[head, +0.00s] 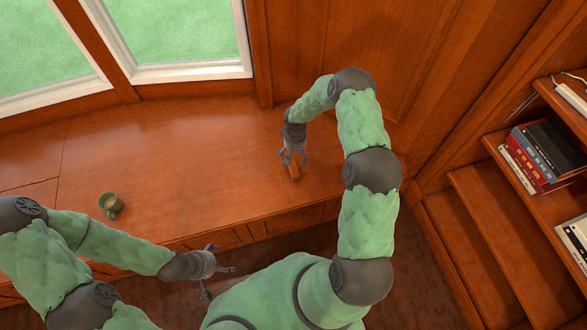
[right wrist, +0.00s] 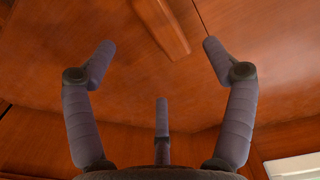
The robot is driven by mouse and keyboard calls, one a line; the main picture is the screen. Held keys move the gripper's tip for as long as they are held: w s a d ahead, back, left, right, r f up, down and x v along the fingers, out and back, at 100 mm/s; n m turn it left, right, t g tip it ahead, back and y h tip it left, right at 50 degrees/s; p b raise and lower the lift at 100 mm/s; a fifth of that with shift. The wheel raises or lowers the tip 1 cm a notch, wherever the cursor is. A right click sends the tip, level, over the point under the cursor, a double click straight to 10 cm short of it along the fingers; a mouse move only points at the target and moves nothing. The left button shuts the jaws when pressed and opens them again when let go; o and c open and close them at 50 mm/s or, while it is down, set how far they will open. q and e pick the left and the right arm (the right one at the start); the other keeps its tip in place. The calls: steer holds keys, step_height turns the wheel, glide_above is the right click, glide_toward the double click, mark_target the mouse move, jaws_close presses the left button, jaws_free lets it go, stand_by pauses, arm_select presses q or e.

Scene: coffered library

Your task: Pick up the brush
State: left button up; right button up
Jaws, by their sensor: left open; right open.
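The brush (head: 294,174) appears as a small brown wooden piece on the window bench, just below the fingers of my right gripper (head: 294,159). In the right wrist view a wooden bar, apparently the brush handle (right wrist: 163,25), lies at the top, beyond and between the two longer fingertips. My right gripper also shows there (right wrist: 160,58), with three grey fingers spread and nothing between them. Contact with the brush is not visible. My left gripper (head: 222,258) is open and empty in front of the bench edge, away from the brush.
Windows and a panelled wall (head: 330,40) close off the back. Shelves with books (head: 535,155) stand at the right. The bench between the mug and the brush is clear.

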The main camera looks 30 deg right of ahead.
mark_target(295, 166)
steer(key=shift+d+f, duration=0.15)
steer(key=shift+f, duration=0.4)
step_height(295, 166, down, 4)
steer(key=shift+w+f+b, duration=0.1)
steer(key=shift+f+b, duration=0.15)
steer(key=shift+b, duration=0.5)
step_height(295, 166, down, 5)
steer(key=shift+f+b, duration=0.1)
steer(key=shift+b, duration=0.8)
steer(key=c, duration=1.3)
